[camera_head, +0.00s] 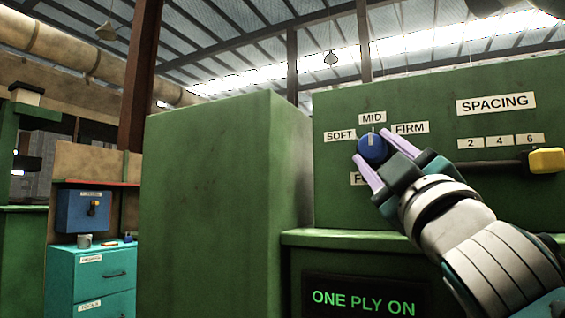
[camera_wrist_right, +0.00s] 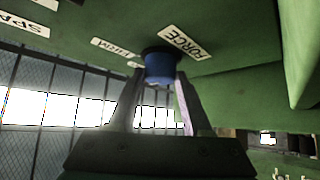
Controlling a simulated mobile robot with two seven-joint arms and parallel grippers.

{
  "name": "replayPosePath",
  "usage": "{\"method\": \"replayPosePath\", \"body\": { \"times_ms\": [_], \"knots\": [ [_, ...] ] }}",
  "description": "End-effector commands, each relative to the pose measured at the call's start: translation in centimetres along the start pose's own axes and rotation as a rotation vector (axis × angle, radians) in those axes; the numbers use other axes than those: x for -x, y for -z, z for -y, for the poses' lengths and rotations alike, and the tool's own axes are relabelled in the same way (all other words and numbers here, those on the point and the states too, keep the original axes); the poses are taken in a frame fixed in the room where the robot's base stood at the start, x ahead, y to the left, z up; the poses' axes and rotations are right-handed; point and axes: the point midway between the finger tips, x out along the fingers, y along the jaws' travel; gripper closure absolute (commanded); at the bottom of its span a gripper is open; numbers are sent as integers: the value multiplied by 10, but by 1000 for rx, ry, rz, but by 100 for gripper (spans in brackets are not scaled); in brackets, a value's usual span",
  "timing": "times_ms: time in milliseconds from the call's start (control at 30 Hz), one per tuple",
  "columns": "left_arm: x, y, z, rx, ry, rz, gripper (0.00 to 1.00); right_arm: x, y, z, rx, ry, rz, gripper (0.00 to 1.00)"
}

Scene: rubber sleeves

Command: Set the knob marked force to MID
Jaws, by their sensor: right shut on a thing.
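The blue force knob (camera_head: 372,148) sits on the green machine panel, among the labels SOFT (camera_head: 340,136), MID (camera_head: 372,118) and FIRM (camera_head: 409,128). Its white pointer line points up, toward MID. My right gripper (camera_head: 370,146) is shut on the knob, with one pale finger on each side. In the right wrist view the knob (camera_wrist_right: 159,66) sits between the fingertips, beside the FORCE label (camera_wrist_right: 186,42). In the head view that label is mostly hidden by a finger. My left gripper is not in view.
Right of the knob are the SPACING label (camera_head: 496,103), a 2-4-6 scale and a yellow-handled lever (camera_head: 546,160). A screen below (camera_head: 364,302) reads ONE PLY ON. A tall green cabinet (camera_head: 215,200) juts out at the left. Teal drawers (camera_head: 92,275) stand farther left.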

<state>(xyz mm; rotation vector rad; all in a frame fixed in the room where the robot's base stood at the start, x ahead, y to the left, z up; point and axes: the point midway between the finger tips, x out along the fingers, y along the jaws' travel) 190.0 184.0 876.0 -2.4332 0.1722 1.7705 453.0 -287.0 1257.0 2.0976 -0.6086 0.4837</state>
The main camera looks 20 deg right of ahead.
Motion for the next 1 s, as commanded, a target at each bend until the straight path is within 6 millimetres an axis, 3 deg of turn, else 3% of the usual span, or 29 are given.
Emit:
{"method": "replayPosePath", "body": {
  "times_ms": [200,233,467,767,1000],
  "knots": [
    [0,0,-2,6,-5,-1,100,0,0,0,0,0,2,100],
    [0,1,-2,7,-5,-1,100,0,0,0,0,0,2,48],
    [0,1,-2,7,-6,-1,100,0,0,0,1,0,1,22],
    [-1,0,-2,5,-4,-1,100,3,0,1,1,1,1,21],
    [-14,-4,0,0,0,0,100,44,-3,3,-1,3,2,21]
  ]
}}
